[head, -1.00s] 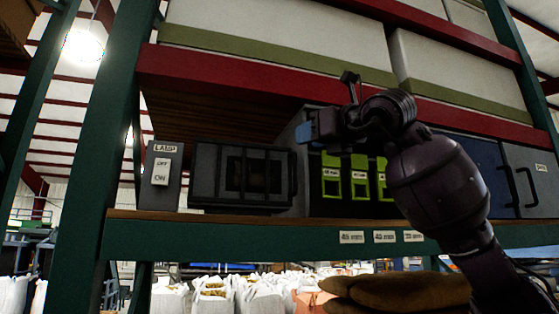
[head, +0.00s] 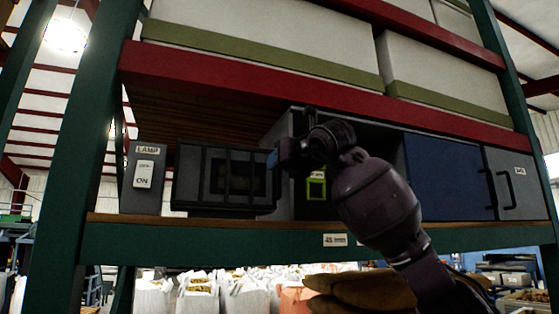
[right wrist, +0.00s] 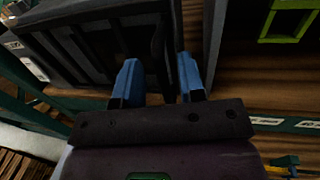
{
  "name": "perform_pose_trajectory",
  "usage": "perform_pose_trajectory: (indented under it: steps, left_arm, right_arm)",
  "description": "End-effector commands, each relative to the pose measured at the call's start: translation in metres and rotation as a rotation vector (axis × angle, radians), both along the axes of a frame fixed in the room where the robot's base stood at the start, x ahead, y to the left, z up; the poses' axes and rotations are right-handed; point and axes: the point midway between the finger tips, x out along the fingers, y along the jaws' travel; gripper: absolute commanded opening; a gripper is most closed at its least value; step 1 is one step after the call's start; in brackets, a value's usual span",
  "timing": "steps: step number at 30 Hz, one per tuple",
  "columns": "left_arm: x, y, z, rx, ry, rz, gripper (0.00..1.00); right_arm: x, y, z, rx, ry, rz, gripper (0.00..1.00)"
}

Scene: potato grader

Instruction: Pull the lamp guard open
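The lamp guard (head: 222,180) is a dark barred frame over the front of a black box on the shelf. It looks closed. It also shows at the upper left of the right wrist view (right wrist: 95,50). My right gripper (head: 275,160) is at the guard's right side. In the right wrist view my right gripper (right wrist: 158,82) has its two blue fingers apart, with a dark upright part of the guard's right edge beyond and between them. I cannot tell if the fingers touch it. My left gripper is not in view.
A LAMP switch panel (head: 145,178) stands left of the guard. A grey-walled cabinet with a green frame (head: 316,187) is to the right, partly hidden by my arm. A blue panel (head: 447,178) and a grey door (head: 520,180) follow. The green shelf beam (head: 200,242) runs below.

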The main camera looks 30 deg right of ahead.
Motion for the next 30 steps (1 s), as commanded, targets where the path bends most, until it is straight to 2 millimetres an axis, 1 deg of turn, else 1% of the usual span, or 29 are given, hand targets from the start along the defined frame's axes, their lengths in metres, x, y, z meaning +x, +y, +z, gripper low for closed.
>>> perform_pose_trajectory:
  steps: [3, 6, 15, 22, 23, 30]
  left_arm:
    - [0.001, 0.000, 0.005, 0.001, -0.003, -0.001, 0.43]
    - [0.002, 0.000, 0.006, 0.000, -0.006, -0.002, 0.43]
    - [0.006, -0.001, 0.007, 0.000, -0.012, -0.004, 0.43]
    - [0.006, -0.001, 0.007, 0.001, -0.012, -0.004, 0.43]
    - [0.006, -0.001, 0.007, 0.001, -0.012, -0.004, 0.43]
    - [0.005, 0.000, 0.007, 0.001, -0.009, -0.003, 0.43]
  right_arm:
    - [0.010, -0.001, 0.001, 0.000, 0.001, 0.000, 0.36]
    - [0.014, -0.001, 0.000, 0.000, 0.001, 0.000, 0.36]
    - [0.016, -0.001, -0.001, -0.001, 0.001, 0.000, 0.36]
    - [0.016, -0.001, -0.001, -0.001, 0.000, 0.000, 0.01]
    - [0.016, -0.001, 0.000, -0.001, 0.000, 0.000, 0.00]
    - [0.015, -0.001, 0.000, -0.001, -0.002, 0.000, 0.00]
